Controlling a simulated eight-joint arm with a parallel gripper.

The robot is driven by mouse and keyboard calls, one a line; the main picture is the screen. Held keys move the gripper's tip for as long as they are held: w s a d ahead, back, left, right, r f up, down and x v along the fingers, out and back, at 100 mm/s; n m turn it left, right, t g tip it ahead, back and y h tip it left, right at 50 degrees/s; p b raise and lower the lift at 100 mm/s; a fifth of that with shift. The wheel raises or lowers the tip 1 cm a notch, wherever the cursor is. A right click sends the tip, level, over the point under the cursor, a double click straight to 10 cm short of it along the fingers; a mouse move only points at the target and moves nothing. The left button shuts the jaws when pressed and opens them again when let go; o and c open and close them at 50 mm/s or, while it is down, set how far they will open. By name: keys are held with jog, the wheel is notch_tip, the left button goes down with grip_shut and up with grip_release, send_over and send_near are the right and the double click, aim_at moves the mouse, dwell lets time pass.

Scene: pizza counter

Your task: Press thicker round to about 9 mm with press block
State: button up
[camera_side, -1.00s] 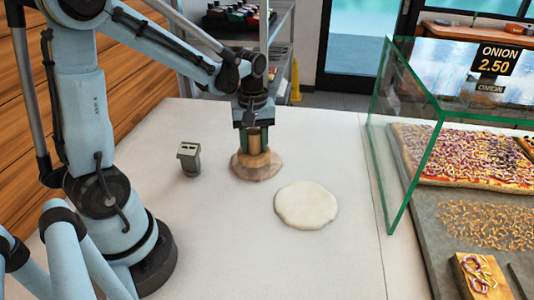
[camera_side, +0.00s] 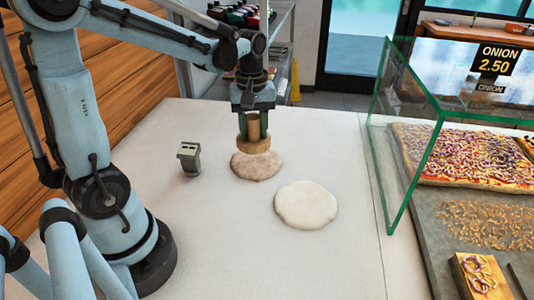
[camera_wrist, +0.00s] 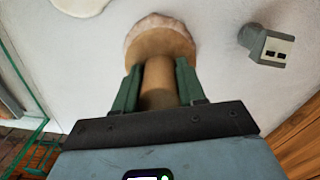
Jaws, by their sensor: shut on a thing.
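My gripper (camera_side: 254,126) is shut on the handle of the wooden press block (camera_side: 254,146), a round base with an upright grip. In the side view the block hangs just above a brownish dough round (camera_side: 256,167) with an uneven surface. A paler, smooth, wider round (camera_side: 306,205) lies to its right and nearer the camera. In the wrist view the block (camera_wrist: 165,44) covers most of the brownish round, and only a rim of it shows. The pale round is cut off at the top left (camera_wrist: 80,4). I cannot tell either round's thickness in millimetres.
A small grey device with two dark slots (camera_side: 189,158) stands left of the brownish round. A glass guard (camera_side: 400,150) and a tray of onion pizza (camera_side: 440,235) are at the right. The front of the white counter (camera_side: 270,265) is clear.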

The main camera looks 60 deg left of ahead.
aim_at(268, 135)
jog(key=w, duration=0.4)
jog(key=shift+w+r, duration=0.1)
jog(key=shift+w, duration=0.05)
jog(key=shift+w+f, duration=0.15)
jog(key=shift+f, duration=1.4)
jog(key=shift+w+f, duration=0.1)
jog(key=shift+f, duration=1.4)
jog(key=shift+f, duration=0.6)
jog(key=shift+f, duration=0.25)
jog(key=shift+r, duration=0.1)
notch_tip(268, 135, up, 7)
jog(key=shift+r, duration=0.2)
